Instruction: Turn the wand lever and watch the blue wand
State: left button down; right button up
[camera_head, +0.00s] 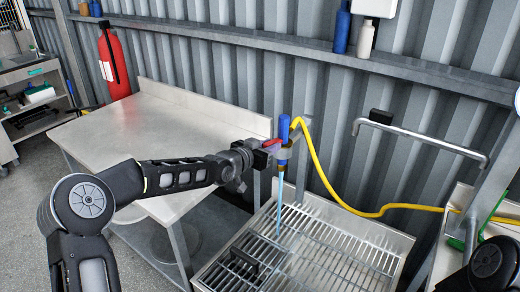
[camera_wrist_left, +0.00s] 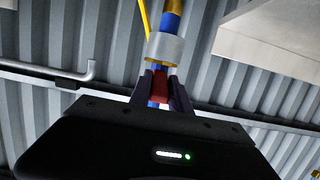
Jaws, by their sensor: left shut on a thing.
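The blue wand (camera_head: 284,127) stands upright above the grated basin, with a yellow hose at its top. It also shows in the left wrist view (camera_wrist_left: 171,22). A red lever (camera_head: 271,142) sticks out to the left from its valve. A thin light-blue stream or rod (camera_head: 280,210) runs from the wand's lower end down to the grate. My left gripper (camera_head: 264,155) is at the lever; in the left wrist view its fingers (camera_wrist_left: 160,88) are shut on the red lever. Part of the lever is hidden by the fingers. My right gripper is not in view.
The grated basin (camera_head: 220,262) lies below the wand, with a dark block (camera_head: 244,260) on its grate. A steel table (camera_head: 150,118) stands at left. A bent metal pipe (camera_head: 425,139) and the yellow hose (camera_head: 400,207) are at right. A red extinguisher (camera_head: 113,68) hangs at the back.

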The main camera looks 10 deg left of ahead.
pick_arm(q)
jog(key=shift+w+a+r+g+p, duration=0.1)
jog(key=shift+r+g+p, duration=0.2)
jog(key=shift+r, duration=0.15)
jog(key=shift+r+g+y+p, duration=0.2)
jog(key=shift+g+y+p, duration=0.1)
jog(key=shift+g+p, duration=0.1)
jog(key=shift+w+d+r+g+p, duration=0.1)
jog(key=shift+d+r+g+p, duration=0.2)
jog(key=shift+g+p, duration=0.3)
jog(key=shift+w+a+g+y+p, duration=0.15)
jog(key=shift+g+y+p, duration=0.25)
jog(key=shift+p, duration=0.05)
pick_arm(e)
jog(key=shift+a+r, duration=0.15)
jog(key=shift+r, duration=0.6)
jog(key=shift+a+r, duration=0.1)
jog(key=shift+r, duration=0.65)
pick_arm(q)
jog(key=c, duration=1.2)
grip_release()
jog(key=b+v, duration=0.2)
jog(key=v, duration=0.5)
jog(key=shift+s+b, duration=0.3)
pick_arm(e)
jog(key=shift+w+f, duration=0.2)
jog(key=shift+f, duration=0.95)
